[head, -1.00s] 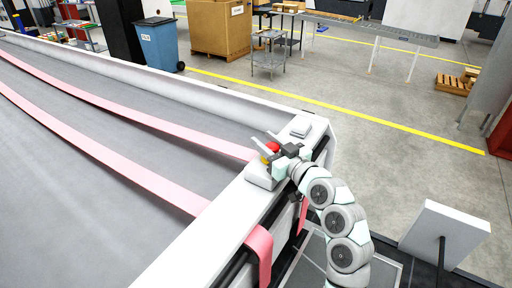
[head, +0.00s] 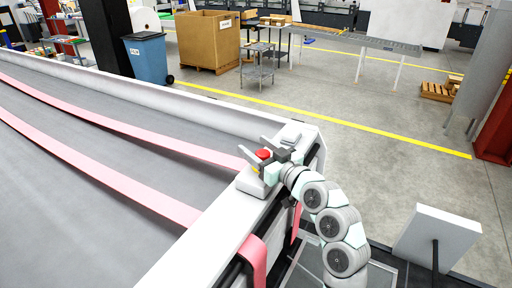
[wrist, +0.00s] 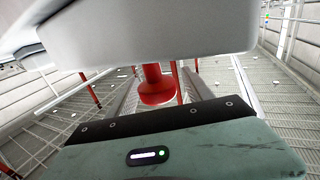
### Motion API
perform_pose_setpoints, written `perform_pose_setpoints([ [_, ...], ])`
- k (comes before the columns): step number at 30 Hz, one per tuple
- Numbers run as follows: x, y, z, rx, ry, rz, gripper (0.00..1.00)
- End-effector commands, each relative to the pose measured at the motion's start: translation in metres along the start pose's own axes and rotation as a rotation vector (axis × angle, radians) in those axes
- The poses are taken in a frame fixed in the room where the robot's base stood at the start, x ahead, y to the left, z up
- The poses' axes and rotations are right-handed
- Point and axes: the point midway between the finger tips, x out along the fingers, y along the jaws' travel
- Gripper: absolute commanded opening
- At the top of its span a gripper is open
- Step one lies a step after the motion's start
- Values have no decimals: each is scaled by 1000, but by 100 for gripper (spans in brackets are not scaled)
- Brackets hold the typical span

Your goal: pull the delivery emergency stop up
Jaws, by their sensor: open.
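The delivery emergency stop is a red button (head: 263,154) with a yellow part below it, on a pale grey box (head: 251,185) on the machine's white side rail. My gripper (head: 257,150) is open, reaching in from the right at the button's height. Its fingers show on either side of the red cap; I cannot tell whether they touch it. In the wrist view the red button (wrist: 157,86) is in the middle, just beyond my gripper's dark front edge, below a large pale block. The fingertips are not clear in that view.
A second pale box (head: 291,134) sits on the rail behind my gripper. Pink belts (head: 120,185) run along the grey machine bed at left. A white panel on a post (head: 438,238) stands at lower right.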

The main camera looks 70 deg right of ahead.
Motion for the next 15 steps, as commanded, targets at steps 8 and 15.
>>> perform_pose_setpoints([
  [8,-47,2,4,-1,3,5,59],
  [15,-90,2,2,-1,2,5,59],
])
